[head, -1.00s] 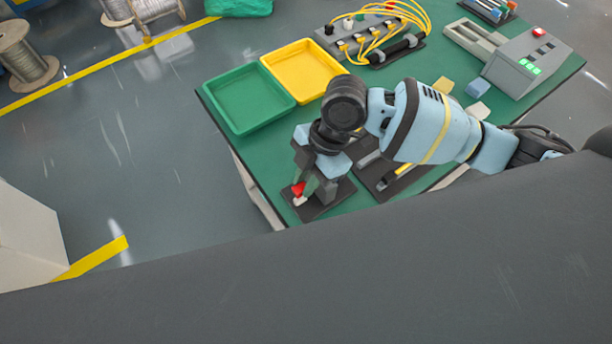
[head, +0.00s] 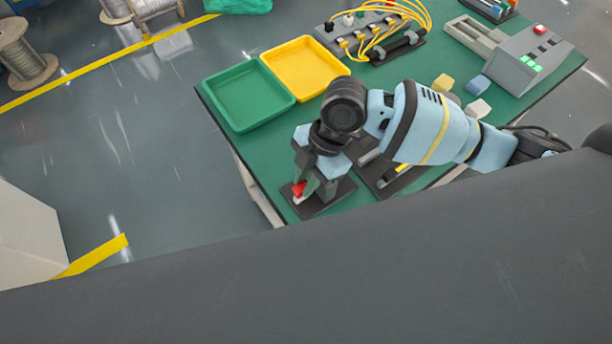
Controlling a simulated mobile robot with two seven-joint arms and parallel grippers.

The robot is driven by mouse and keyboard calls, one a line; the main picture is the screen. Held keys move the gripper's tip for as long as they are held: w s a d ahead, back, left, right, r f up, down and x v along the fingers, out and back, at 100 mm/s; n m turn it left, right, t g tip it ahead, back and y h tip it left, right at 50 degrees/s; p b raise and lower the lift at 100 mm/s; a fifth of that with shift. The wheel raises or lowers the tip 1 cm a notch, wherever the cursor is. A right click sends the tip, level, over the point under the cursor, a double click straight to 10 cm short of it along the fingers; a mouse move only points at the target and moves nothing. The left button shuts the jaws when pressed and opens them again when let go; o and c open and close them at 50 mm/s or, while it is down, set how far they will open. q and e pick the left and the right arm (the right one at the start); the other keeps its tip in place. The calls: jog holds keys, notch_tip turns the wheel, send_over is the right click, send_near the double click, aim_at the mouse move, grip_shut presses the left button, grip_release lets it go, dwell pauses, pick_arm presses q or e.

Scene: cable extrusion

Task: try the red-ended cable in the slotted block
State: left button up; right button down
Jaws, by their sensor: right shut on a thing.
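My right gripper (head: 305,188) points down over a dark base plate (head: 325,205) at the table's near left corner. It is shut on the red cable end (head: 298,189). A small whitish piece (head: 300,199) shows just below the red end. The gripper fingers and wrist hide most of this spot, so I cannot tell whether the red end sits in the slotted block or above it. My left gripper is not in view.
A green tray (head: 212,84) and a yellow tray (head: 343,69) stand behind the arm. A board with yellow cables (head: 345,45), small blocks (head: 443,83) and a grey control box (head: 515,75) are farther right. A dark fixture (head: 372,180) lies right of the gripper.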

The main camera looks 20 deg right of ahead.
jog(key=shift+f, duration=0.55)
dwell(0.5)
jog(key=c, duration=1.2)
grip_release()
jog(key=shift+v, duration=3.95)
